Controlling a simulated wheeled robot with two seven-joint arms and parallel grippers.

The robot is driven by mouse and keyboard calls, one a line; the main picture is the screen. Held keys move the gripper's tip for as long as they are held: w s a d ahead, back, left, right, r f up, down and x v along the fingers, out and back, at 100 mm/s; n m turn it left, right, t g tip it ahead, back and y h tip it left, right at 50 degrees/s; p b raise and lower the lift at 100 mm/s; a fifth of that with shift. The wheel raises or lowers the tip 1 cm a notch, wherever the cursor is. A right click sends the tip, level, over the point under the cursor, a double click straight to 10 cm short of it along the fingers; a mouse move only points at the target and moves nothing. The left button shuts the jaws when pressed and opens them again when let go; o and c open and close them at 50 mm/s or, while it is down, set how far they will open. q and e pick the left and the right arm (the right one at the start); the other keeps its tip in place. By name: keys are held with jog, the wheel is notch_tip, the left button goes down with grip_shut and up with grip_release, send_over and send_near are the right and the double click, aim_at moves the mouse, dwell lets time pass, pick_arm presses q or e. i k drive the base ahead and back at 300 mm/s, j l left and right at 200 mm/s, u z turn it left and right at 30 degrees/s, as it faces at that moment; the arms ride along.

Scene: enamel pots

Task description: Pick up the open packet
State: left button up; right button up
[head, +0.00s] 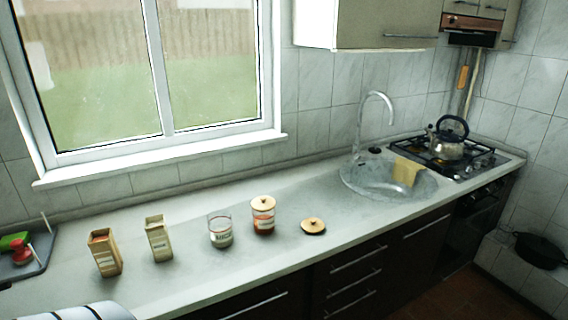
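Two upright packets stand on the left part of the counter. The brown packet (106,255) has a top that looks open, with a darker reddish-brown inside. The cream packet (159,241) stands just right of it, a little further back; whether its top is open or folded shut is too small to tell. Both have labels too small to read. The packets stand apart from each other, and nothing touches them. Neither of my grippers is in view.
Right of the packets stand a lidless glass jar (220,231) and a jar with a wooden lid (263,217). A loose wooden lid (313,226) lies beside them. A dark tray (37,264) is at far left. The sink (412,189) and kettle (447,148) are further right.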

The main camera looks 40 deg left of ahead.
aim_at(159, 238)
jog(key=u, duration=2.15)
